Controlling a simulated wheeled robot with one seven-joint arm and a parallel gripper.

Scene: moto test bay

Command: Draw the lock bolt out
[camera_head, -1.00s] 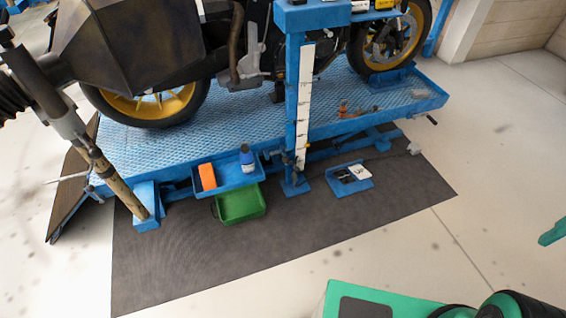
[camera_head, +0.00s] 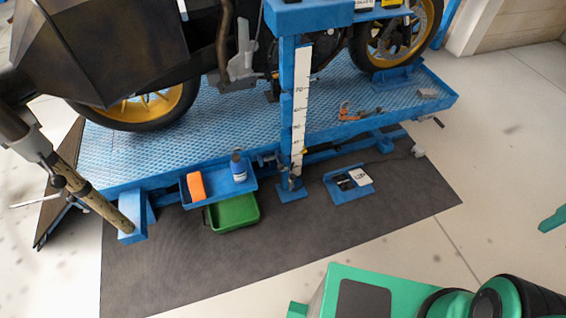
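The blue lift post (camera_head: 287,95) with a white scale stands at the front edge of the blue platform. Small dark metal fittings (camera_head: 293,171) show low on the post, just above its foot. They are too small for me to tell which of them, if any, is the lock bolt. A short dark lever (camera_head: 438,122) sticks out at the platform's right end. My gripper is not in view. Only green and black parts of my own body show at the bottom right, well apart from the post.
A motorcycle stands on the platform (camera_head: 225,120). A blue tray (camera_head: 215,187) holds an orange block (camera_head: 196,186) and a blue bottle (camera_head: 238,167). A green bin (camera_head: 233,212) and another blue tray (camera_head: 347,191) lie low in front. The dark mat (camera_head: 250,255) in front is mostly clear.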

